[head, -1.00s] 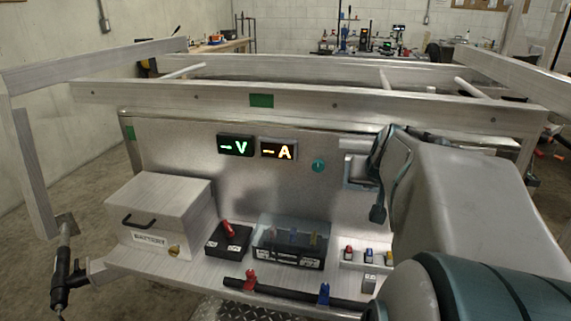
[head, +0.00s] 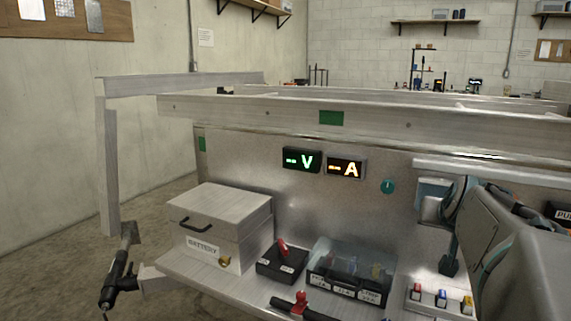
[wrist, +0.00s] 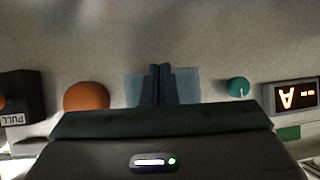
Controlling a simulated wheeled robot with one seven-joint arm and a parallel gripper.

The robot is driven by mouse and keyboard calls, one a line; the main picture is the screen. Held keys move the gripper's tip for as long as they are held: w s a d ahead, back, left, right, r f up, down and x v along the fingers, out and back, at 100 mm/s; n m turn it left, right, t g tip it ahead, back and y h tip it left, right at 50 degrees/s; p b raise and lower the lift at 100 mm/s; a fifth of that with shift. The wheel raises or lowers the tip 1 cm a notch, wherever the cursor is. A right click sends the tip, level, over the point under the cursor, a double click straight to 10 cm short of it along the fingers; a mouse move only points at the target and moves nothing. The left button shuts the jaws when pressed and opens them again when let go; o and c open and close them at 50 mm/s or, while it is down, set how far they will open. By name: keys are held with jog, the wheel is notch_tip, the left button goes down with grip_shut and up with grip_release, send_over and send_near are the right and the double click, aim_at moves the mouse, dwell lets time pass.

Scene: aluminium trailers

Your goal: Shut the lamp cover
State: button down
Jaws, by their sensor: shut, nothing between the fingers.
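A bluish see-through panel (head: 433,190), which looks like the lamp cover, is on the upright metal panel to the right of the teal knob (head: 388,186). In the wrist view the bluish panel (wrist: 187,84) shows on both sides of my fingers. My gripper (head: 449,265) is in front of it, and the arm hides part of that area in the head view. In the wrist view my gripper (wrist: 160,70) is shut and empty, with its fingers together. I cannot tell whether they touch the panel. A bright strip of light shows near it in the head view.
An orange dome (wrist: 87,97) and a dark PULL box (wrist: 20,98) are beside it. The A display (head: 346,168) and V display (head: 301,160) are to the left. Below are a battery box (head: 220,228), a clear-covered box (head: 350,268) and small coloured switches (head: 441,297).

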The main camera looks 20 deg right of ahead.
jog(key=shift+w+d+f, duration=0.2)
jog(key=shift+f, duration=0.05)
dwell(0.5)
jog(key=shift+r, duration=0.1)
